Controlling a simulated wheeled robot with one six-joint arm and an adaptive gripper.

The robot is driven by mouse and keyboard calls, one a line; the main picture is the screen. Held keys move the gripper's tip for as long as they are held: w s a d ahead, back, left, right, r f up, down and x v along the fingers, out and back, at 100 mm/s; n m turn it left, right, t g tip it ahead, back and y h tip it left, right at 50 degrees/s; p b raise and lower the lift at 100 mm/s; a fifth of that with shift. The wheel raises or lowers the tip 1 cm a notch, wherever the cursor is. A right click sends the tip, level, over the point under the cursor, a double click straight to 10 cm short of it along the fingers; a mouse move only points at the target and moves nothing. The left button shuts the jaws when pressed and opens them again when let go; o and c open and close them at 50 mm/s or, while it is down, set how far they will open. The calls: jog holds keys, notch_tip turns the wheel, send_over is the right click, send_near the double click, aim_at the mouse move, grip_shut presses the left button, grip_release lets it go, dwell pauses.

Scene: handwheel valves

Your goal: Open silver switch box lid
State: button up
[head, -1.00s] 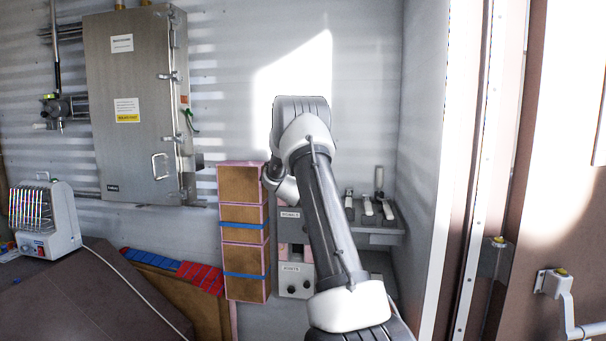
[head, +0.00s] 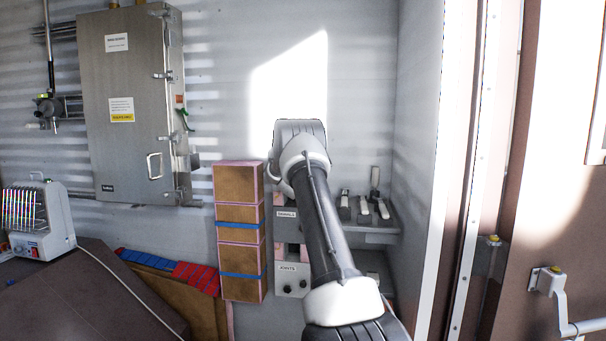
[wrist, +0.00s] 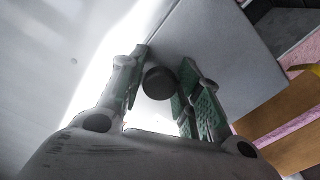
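A large silver box (head: 128,105) with a shut front lid hangs on the wall at the upper left of the head view. Its lid has a pale D-shaped handle (head: 154,166) and latches along the right edge. My arm stands to its right, well apart from it, and hides my gripper in the head view. In the wrist view my gripper (wrist: 160,85) has its green-padded fingers apart. A dark round knob (wrist: 159,83) shows between them, near a smooth grey panel (wrist: 225,60). I cannot tell whether the fingers touch the knob.
A grey control unit with levers (head: 365,209) sits partly behind my arm. Stacked brown boxes with pink edges (head: 240,228) stand left of it. A white heater (head: 38,222) is at the far left. A side wall (head: 420,150) bounds the right.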

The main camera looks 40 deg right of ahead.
grip_shut()
jog(key=shift+a, duration=0.1)
